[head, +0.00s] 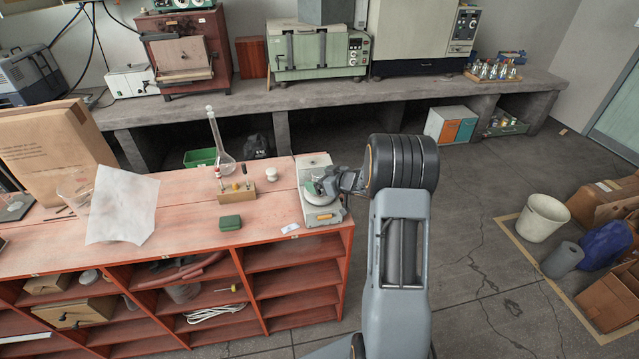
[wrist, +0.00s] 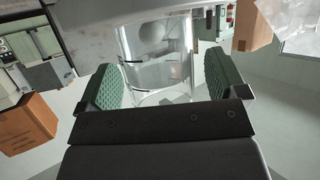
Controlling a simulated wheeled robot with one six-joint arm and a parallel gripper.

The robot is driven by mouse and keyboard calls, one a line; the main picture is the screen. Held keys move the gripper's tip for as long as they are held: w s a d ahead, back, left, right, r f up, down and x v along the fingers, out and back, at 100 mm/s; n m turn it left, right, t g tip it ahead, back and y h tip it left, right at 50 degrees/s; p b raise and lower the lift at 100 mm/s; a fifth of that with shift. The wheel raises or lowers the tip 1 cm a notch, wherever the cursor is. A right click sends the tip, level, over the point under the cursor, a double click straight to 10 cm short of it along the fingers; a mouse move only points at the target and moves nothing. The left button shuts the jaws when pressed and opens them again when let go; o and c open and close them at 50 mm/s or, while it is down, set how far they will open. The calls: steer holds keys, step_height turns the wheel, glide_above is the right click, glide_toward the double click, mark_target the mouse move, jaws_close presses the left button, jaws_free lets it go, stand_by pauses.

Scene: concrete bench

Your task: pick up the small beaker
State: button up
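The small beaker (wrist: 155,72) is clear glass and shows in the wrist view between the two green-padded fingers of my gripper (wrist: 163,80). The pads stand on either side of it, with a narrow gap visible at the right; contact at the left is unclear. In the head view my gripper (head: 332,184) is low over the pale bench instrument (head: 322,213) at the right end of the red shelf unit. I cannot make out the beaker clearly there, as the gripper and arm partly cover that spot.
A paper sheet (head: 122,208) and brown bag (head: 50,145) are at left.

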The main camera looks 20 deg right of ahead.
steer(key=c, duration=1)
steer(key=shift+r, duration=0.1)
